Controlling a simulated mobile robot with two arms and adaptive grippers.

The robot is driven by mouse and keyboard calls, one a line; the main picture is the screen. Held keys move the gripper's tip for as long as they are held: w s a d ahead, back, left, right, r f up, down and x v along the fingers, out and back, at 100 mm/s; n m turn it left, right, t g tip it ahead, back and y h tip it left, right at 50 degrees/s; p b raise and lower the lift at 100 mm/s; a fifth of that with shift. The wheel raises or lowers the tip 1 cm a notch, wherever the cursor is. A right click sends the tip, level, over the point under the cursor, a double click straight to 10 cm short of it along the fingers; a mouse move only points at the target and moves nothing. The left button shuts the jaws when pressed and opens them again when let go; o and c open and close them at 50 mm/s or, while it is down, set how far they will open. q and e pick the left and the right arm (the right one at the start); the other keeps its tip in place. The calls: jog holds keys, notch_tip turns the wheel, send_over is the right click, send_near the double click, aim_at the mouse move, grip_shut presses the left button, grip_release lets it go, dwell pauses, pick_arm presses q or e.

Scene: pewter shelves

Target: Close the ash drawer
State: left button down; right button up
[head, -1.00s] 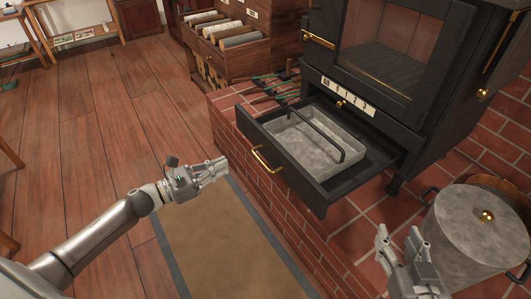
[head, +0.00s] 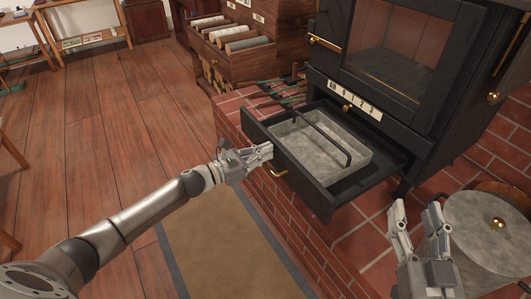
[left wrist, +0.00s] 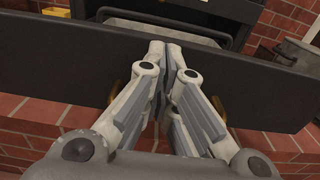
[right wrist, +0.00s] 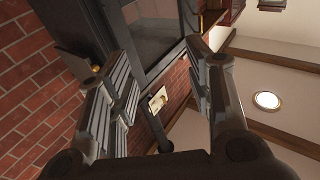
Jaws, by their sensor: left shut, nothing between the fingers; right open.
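The ash drawer (head: 308,182) stands pulled out from under the black stove, with a grey metal ash pan (head: 343,160) inside it. The pan has a dark bar handle across its top. My left gripper (head: 268,151) is shut and empty, its fingertips at the drawer's front panel. In the left wrist view the closed tips (left wrist: 170,47) lie against or just before the dark front panel (left wrist: 60,58); I cannot tell whether they touch. The gripper partly hides the drawer's brass handle (head: 279,172). My right gripper (head: 418,208) is open and empty, right of the drawer.
The black stove (head: 400,60) stands on a raised brick hearth (head: 360,245). A grey lidded pot (head: 480,225) stands at right. A wooden cabinet (head: 270,62) with rolls in an open drawer is behind. The wooden floor (head: 110,130) at left is clear.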

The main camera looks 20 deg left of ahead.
pick_arm(q)
jog(key=shift+w+d, duration=0.15)
jog(key=shift+w, duration=0.1)
pick_arm(e)
jog(key=shift+r, duration=0.2)
